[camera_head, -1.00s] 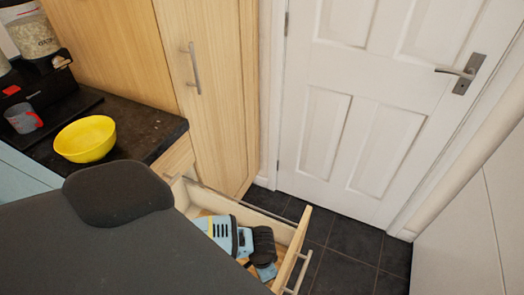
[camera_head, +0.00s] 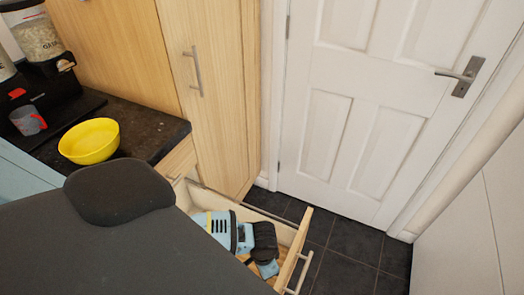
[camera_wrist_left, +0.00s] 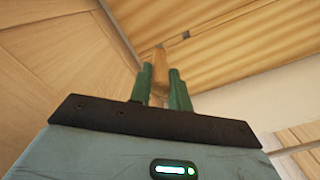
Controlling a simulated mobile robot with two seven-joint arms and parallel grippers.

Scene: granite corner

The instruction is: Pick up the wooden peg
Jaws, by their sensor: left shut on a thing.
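The wooden peg (camera_wrist_left: 160,68) shows in the left wrist view as a light brown upright piece between the two green fingers of my left gripper (camera_wrist_left: 161,86). The gripper is shut on it. The peg's lower part is hidden behind the gripper's body. In the head view my left arm reaches into the open wooden drawer (camera_head: 291,248), and the gripper is low inside it. The peg cannot be made out there. My right gripper is in neither view.
Drawer walls stand close around my left arm. A yellow bowl (camera_head: 89,140) and a grey cup with a red handle (camera_head: 28,121) are on the dark counter (camera_head: 150,136). A tall wooden cabinet (camera_head: 212,90) and a white door (camera_head: 375,100) stand behind. Dark floor tiles (camera_head: 345,270) are clear.

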